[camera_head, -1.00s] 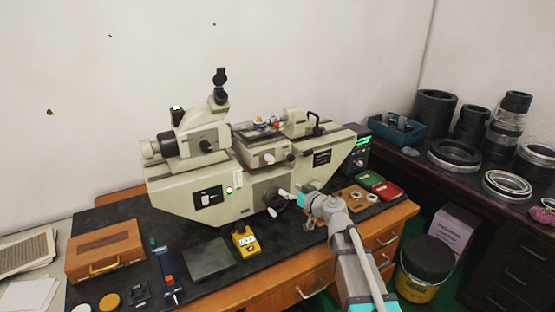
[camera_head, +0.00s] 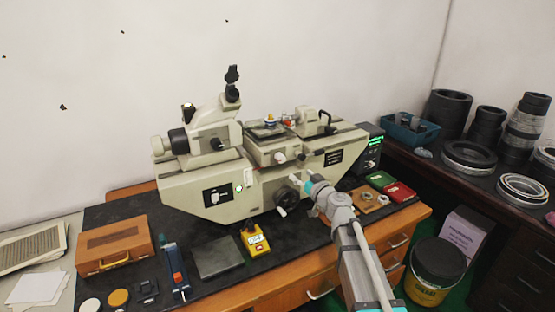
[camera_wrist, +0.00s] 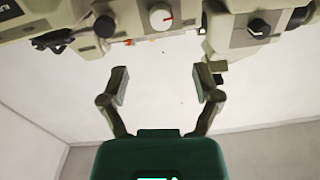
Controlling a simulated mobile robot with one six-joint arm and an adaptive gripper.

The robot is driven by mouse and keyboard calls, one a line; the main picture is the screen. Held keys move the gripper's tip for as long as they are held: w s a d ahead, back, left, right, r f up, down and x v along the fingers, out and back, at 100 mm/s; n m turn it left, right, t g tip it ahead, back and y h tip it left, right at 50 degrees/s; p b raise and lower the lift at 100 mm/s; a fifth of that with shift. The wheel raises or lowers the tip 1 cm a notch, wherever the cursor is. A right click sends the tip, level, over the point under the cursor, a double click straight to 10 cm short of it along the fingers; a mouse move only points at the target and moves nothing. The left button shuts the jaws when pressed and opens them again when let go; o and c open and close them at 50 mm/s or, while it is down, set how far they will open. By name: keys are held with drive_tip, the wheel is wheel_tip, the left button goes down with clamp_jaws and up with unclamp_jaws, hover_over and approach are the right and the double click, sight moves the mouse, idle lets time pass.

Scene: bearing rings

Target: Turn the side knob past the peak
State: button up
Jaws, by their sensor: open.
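The beige measuring machine (camera_head: 235,190) stands on the black mat. On its front are a pale knob (camera_head: 280,157) below the stage and a dark handwheel (camera_head: 287,196) lower down. My gripper (camera_head: 297,180) is in front of the machine, close to the handwheel and below the pale knob. In the wrist view my gripper (camera_wrist: 165,84) is open, with nothing between its fingers. Beyond the fingers, a white round knob (camera_wrist: 161,18) with a red mark shows at the top, with dark knobs to its left and right. I cannot tell which one is the side knob.
A yellow meter (camera_head: 255,240), a grey plate (camera_head: 216,257) and a wooden case (camera_head: 113,246) lie on the mat. Red and green boxes (camera_head: 390,185) and small rings (camera_head: 367,198) lie to the right. A dark bench (camera_head: 505,215) with bearing rings borders the right.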

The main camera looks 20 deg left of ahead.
sight(283, 159)
drive_tip(key=x, duration=1.3)
drive_tip(key=shift+c, duration=0.2)
